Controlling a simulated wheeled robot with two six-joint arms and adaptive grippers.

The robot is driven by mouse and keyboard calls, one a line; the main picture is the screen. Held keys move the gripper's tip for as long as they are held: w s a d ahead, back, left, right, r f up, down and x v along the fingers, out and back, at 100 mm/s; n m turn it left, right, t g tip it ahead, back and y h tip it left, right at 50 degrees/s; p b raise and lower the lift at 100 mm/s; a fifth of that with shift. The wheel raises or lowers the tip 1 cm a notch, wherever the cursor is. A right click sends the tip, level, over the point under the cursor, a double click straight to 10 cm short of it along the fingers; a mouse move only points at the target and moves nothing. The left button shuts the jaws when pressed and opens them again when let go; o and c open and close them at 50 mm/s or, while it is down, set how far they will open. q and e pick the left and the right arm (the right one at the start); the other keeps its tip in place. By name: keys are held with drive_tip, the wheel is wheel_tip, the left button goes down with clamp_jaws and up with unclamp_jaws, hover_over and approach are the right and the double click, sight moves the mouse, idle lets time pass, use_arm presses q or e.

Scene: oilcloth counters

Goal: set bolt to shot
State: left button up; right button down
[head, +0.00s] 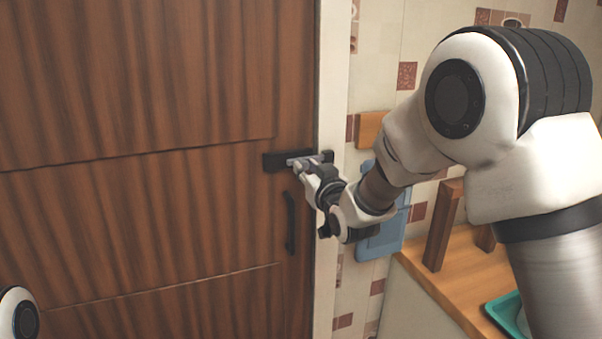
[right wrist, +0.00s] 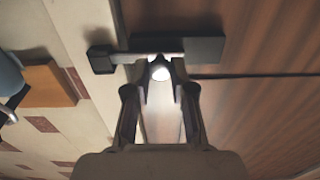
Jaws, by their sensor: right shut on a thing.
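The bolt is on the wooden door (head: 140,90) at its right edge. Its dark backplate (head: 274,162) is on the door, and a dark keeper (head: 327,156) is on the pale frame. In the right wrist view, the grey bar (right wrist: 136,58) spans from the backplate (right wrist: 205,49) to the keeper (right wrist: 102,60) and meets it; whether its tip is inside is hard to tell. My right gripper (head: 302,166) is at the bolt, shut on its bright knob (right wrist: 160,71), which shows between the fingertips (right wrist: 161,90). My left gripper is out of view.
A dark door handle (head: 290,222) is just below the bolt. To the right are a tiled wall (head: 385,60), a blue board (head: 383,240), a wooden counter (head: 445,285) and a green tray (head: 507,318). The door front to the left is clear.

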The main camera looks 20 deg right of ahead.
drive_tip(key=c, duration=1)
unclamp_jaws()
drive_tip(key=shift+d, duration=0.1)
drive_tip(key=shift+s+d, duration=0.1)
drive_tip(key=shift+d, duration=0.15)
drive_tip(key=shift+a, duration=0.15)
drive_tip(key=shift+s, duration=0.4)
drive_tip(key=s, duration=1.1)
drive_tip(key=shift+s+d, duration=0.1)
drive_tip(key=shift+d, duration=0.2)
